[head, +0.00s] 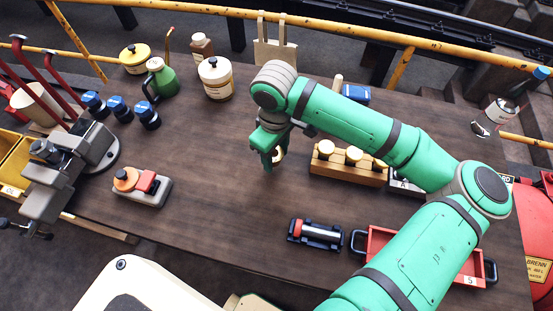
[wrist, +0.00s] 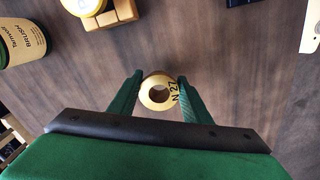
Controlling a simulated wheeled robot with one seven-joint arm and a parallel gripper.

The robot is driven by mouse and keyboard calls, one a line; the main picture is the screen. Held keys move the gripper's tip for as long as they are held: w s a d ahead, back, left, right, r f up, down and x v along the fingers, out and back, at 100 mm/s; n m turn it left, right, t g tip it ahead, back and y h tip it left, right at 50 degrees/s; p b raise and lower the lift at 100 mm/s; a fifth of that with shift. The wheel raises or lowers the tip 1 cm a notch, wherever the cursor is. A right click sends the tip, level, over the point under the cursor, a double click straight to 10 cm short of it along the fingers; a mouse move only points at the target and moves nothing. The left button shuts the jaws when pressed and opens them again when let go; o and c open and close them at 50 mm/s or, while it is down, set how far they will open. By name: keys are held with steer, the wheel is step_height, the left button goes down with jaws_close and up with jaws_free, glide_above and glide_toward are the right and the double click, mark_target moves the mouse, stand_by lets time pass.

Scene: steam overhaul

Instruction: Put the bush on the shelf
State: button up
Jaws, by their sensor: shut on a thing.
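The bush (wrist: 158,80) is a small brass-yellow ring with a round hole and dark lettering that seems to read N 27. My gripper (wrist: 160,108) is shut on it, with one green finger on each side in the wrist view. In the head view, my gripper (head: 271,163) points down over the middle of the table, and the bush (head: 279,154) shows partly behind the fingers. It appears to be held above the wood, but the exact gap is hard to tell. I cannot make out a shelf in either view.
A wooden block with round-topped pegs (head: 347,175) stands right of my gripper, partly under my arm. A red tray (head: 378,243) and a cylinder in a dark cradle (head: 317,234) lie nearer. A vise (head: 77,160) is at left; bottles and a white jar (head: 215,79) stand behind.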

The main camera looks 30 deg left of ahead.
mark_target(276, 168)
steer(key=shift+w+f, duration=0.15)
steer(key=shift+f, duration=0.75)
steer(key=shift+w+f, duration=0.1)
steer(key=shift+f, duration=0.8)
steer(key=shift+f, duration=0.25)
steer(key=o, duration=1.5)
steer(key=shift+r, duration=0.1)
